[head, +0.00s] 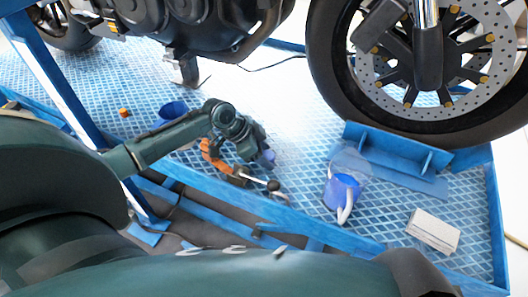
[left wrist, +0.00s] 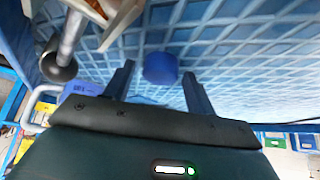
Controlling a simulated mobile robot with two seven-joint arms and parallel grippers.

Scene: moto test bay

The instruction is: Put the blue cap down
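The blue cap (left wrist: 160,67) shows in the left wrist view, between and just beyond the fingertips of my left gripper (left wrist: 158,72). A gap shows on each side of it, so the fingers look open and not closed on it. In the head view the cap (head: 269,157) is a small blue-violet patch at the tip of my left gripper (head: 260,150), over the blue grid platform (head: 300,130). I cannot tell whether the cap touches the platform. My right gripper is not in view.
A blue jug (head: 342,190) with a pale spout stands to the right. A blue bowl (head: 173,110) and a small orange item (head: 123,112) lie to the left. An orange item (head: 213,156) lies beside the gripper. A white box (head: 433,232) sits at right. A motorcycle wheel (head: 340,90) stands behind.

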